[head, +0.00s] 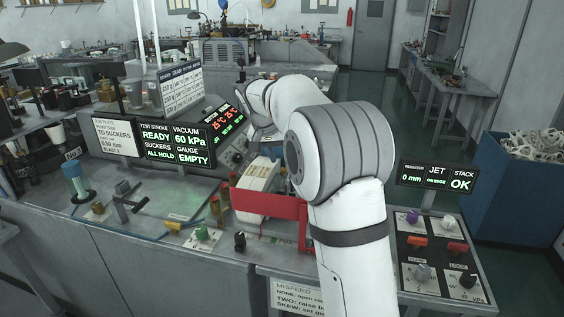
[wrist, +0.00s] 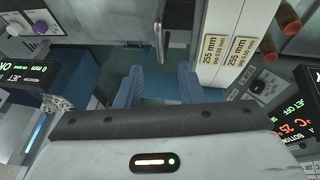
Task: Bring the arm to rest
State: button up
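My arm rises through the middle of the head view, bends at a large grey-banded joint and reaches back and left over the bench (head: 105,207). My gripper shows in the wrist view (wrist: 161,84) as two blue fingers standing apart, with nothing between them. It is open. In the head view the arm hides the fingers, so I cannot tell their height over the machine.
A red bracket (head: 268,206) stands close left of my arm. Displays read READY, 60 kPa and EMPTY (head: 178,146), and STACK OK (head: 437,178). A knob panel (head: 434,262) lies right, a blue bin (head: 510,190) beyond. Open floor (head: 372,95) lies behind.

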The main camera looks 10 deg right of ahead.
jog(key=s+r+n+y, duration=0.2)
jog(key=s, duration=1.5)
jog(key=s+f+n+y, duration=0.1)
jog(key=s+f, duration=0.3)
jog(key=s, duration=0.6)
jog(key=s+f+n+y, duration=0.1)
jog(key=s+f, duration=0.3)
jog(key=s, duration=0.6)
jog(key=shift+s+a+n, duration=0.25)
jog(key=shift+s+n, duration=0.1)
jog(key=shift+n, duration=0.05)
